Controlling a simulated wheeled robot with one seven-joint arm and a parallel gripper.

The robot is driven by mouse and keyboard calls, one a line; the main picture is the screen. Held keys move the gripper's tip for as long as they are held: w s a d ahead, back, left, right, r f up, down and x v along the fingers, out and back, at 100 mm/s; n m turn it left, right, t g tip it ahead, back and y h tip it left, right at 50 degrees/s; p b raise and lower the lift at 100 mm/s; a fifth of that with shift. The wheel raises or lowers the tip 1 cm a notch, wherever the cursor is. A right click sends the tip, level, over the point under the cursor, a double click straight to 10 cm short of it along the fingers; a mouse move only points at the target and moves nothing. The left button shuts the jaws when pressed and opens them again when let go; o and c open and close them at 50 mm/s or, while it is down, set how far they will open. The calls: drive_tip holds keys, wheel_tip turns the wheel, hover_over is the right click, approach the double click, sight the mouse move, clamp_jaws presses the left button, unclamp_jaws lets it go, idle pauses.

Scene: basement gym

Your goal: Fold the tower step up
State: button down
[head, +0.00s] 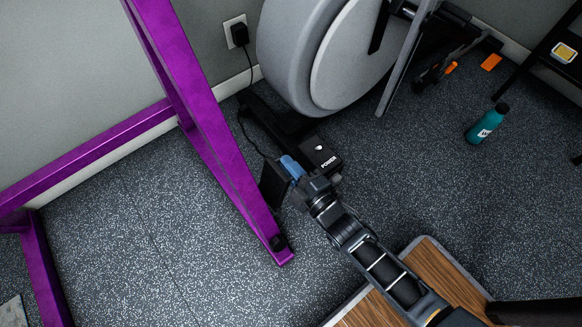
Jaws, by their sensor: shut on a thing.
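The purple tower frame (200,120) stands at the left, with a slanted post running down to a foot on the floor. A dark flat plate, which looks like the tower step (272,186), sits tilted up just right of that post's lower part. My gripper (291,168) reaches in from the lower right and is shut at the plate's right edge. A blue part shows at the gripper's end. The fingertips and the exact grip are mostly hidden by the wrist, and the step's hinge cannot be made out.
A rowing machine with a big grey flywheel (335,55) stands behind, with a black box marked POWER (322,157) close to my gripper. A wood-topped platform (440,262) lies below my arm.

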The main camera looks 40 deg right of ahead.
sight(279, 173)
drive_tip(key=shift+a+r+n, duration=0.45)
drive_tip(key=shift+a+r, duration=0.1)
drive_tip(key=shift+a, duration=0.2)
drive_tip(key=shift+a+r+n, duration=0.45)
drive_tip(key=shift+a+r, duration=0.1)
drive_tip(key=shift+a, duration=0.2)
drive_tip(key=shift+w+a, duration=0.1)
drive_tip(key=c, duration=1.2)
unclamp_jaws()
drive_tip(key=shift+a, duration=0.1)
drive_tip(key=shift+c, duration=0.2)
drive_tip(key=shift+o, duration=0.2)
drive_tip(key=shift+f, duration=0.1)
drive_tip(key=shift+s, duration=0.3)
drive_tip(key=s+p, duration=0.1)
drive_tip(key=s, duration=0.6)
drive_tip(key=shift+s, duration=0.15)
